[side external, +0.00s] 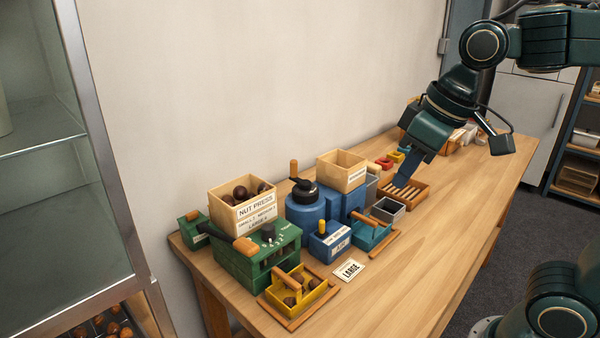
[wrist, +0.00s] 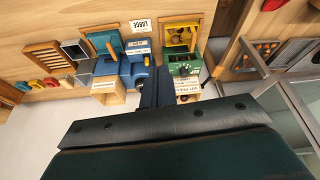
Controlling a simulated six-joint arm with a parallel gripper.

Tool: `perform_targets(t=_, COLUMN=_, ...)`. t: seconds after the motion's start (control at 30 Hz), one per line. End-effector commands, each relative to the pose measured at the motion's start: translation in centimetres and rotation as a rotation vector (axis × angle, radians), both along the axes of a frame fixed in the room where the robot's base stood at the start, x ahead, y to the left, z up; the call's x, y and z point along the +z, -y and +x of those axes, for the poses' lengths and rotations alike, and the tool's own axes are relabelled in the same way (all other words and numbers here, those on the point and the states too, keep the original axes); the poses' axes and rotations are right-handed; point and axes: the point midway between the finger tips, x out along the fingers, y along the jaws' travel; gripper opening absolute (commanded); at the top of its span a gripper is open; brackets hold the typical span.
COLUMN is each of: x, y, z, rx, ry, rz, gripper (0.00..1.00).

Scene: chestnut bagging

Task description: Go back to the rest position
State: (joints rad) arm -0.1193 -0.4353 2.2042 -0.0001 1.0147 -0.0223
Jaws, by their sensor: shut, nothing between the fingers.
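My gripper (side external: 398,184) hangs from the arm at the back half of the bench, low over or just in front of a slatted wooden tray (side external: 416,196); I cannot tell whether it touches. Its dark blue fingers (wrist: 157,84) are together and empty in the wrist view. The green nut press (side external: 255,262) carries a wooden hopper (side external: 242,213) with several chestnuts. A yellow tray (side external: 310,299) with several chestnuts sits at its front.
A blue machine (side external: 305,212) with a black crank and an open wooden box (side external: 341,171) stand right of the press. A grey bin (side external: 387,210), a teal tray (side external: 371,236) and a LARGE card (side external: 349,270) lie nearby. A glass-shelved cabinet (side external: 60,150) is left. The bench's right front is clear.

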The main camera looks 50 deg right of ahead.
Motion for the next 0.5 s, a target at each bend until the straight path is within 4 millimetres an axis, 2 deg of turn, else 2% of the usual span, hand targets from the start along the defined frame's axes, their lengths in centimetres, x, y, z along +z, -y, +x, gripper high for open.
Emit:
perform_targets(t=0.03, x=-0.3, y=0.5, z=-1.1, rx=-0.019, ry=0.019, rz=0.003, gripper=0.0)
perform_targets(t=0.2, x=-1.7, y=1.9, z=-4.1, rx=-0.075, ry=0.072, rz=0.011, gripper=0.0)
perform_targets(t=0.33, x=-2.8, y=2.5, z=-5.9, rx=-0.109, ry=0.105, rz=0.014, gripper=0.0)
perform_targets(t=0.5, x=-3.7, y=3.0, z=-7.1, rx=-0.135, ry=0.129, rz=0.017, gripper=0.0)
